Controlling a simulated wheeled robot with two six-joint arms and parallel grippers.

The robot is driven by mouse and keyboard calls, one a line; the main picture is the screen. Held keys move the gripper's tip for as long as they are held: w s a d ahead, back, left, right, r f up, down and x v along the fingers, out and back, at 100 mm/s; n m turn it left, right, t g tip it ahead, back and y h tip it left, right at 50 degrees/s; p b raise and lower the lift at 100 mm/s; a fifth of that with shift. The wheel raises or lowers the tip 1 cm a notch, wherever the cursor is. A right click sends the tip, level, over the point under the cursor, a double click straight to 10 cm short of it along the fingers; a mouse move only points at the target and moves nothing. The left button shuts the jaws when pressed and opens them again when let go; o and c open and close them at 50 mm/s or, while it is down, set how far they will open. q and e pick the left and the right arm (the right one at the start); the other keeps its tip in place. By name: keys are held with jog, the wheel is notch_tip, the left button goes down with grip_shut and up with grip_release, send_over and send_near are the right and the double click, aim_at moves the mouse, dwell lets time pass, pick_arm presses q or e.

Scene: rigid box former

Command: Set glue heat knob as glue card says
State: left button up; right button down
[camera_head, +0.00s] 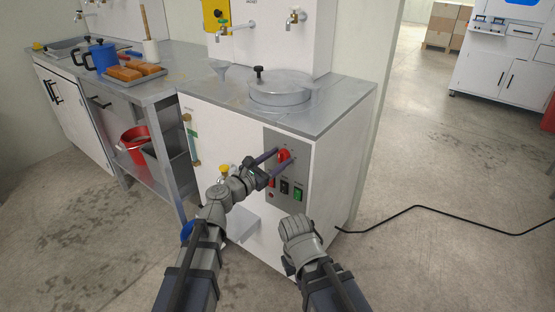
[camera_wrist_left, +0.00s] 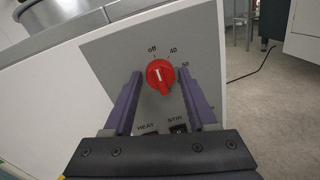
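The red heat knob (camera_head: 284,155) is on the grey control panel (camera_head: 272,140) on the front of the white glue cabinet. In the left wrist view the knob (camera_wrist_left: 160,76) has a white mark pointing up towards "off"; "40" and "50" stand to the right around it. My left gripper (camera_head: 285,156) is at the panel, its two purple fingers on either side of the knob. In the left wrist view the open fingers (camera_wrist_left: 160,77) show small gaps to the knob. No readable glue card shows. My right arm ends low in front of the cabinet; its fingers do not show.
A lidded pot (camera_head: 280,92) is set in the cabinet top. A workbench stands left; a black cable (camera_head: 420,208) crosses the open floor right.

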pick_arm(q)
grip_shut()
